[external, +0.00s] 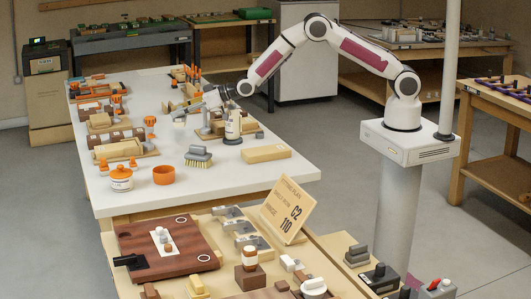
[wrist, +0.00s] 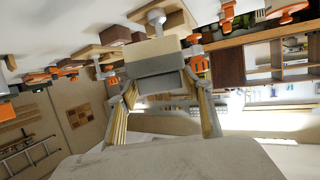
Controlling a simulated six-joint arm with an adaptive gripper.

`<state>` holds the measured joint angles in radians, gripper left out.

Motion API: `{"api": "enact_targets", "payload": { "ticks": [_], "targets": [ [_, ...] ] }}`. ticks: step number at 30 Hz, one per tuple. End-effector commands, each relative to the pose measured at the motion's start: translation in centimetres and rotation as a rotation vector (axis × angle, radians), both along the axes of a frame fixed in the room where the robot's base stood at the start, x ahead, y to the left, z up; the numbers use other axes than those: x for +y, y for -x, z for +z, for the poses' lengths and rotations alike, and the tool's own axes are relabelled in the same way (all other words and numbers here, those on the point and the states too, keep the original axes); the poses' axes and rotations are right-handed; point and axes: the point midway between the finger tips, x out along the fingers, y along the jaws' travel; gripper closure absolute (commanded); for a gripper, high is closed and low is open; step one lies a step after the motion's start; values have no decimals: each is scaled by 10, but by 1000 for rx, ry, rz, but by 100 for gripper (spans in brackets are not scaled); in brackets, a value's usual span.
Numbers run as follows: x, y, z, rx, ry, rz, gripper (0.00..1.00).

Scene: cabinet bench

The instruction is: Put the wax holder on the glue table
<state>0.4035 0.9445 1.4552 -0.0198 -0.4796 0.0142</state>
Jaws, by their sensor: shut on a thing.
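My gripper (external: 207,103) is over the middle of a long white table (external: 235,185) in the external view. In the wrist view my gripper (wrist: 165,102) has its two fingers on either side of a beige and grey block (wrist: 155,64) and is shut on it. The block may be the wax holder; its label and full shape do not show. In the external view it is small and hard to separate from the gripper and nearby tools. No marking shows which table is the glue table.
A cream bottle (external: 233,126) stands close to my gripper. A wooden table in front carries a sign (external: 284,210). The white table's right front is clear.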

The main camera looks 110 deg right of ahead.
Motion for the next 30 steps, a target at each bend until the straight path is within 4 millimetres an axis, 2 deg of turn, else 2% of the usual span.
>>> {"api": "enact_targets", "payload": {
  "ticks": [14,26,30],
  "targets": [
    [0,0,-4,0,0,0,80],
    [0,0,-52,2,-1,0,80],
    [0,0,-60,-1,0,0,80]
  ]
}}
